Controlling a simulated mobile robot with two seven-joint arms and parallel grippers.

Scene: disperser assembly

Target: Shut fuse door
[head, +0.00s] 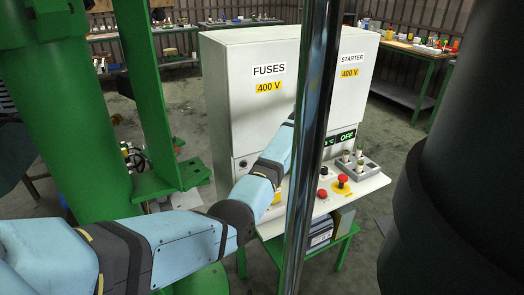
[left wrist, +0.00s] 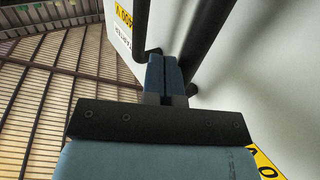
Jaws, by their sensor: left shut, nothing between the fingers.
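The fuse door (head: 262,115) is the white panel marked FUSES and 400 V on the grey cabinet in the head view. It looks flush or nearly so, but its right edge is hidden behind a metal pole. My left arm reaches in front of it, and the pole hides its gripper there. In the left wrist view my left gripper (left wrist: 165,80) is shut and empty. Its fingertips are between two dark bars, probably door handles (left wrist: 141,25) (left wrist: 212,42), close to the white cabinet front; contact is unclear. My right gripper is not in view.
The starter door (head: 351,100) is right of the pole (head: 312,130). Below, a shelf (head: 368,184) carries a red button (head: 343,178) and a grey fuse tray (head: 357,168). A green column (head: 75,120) stands left, a large black cylinder (head: 460,190) right.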

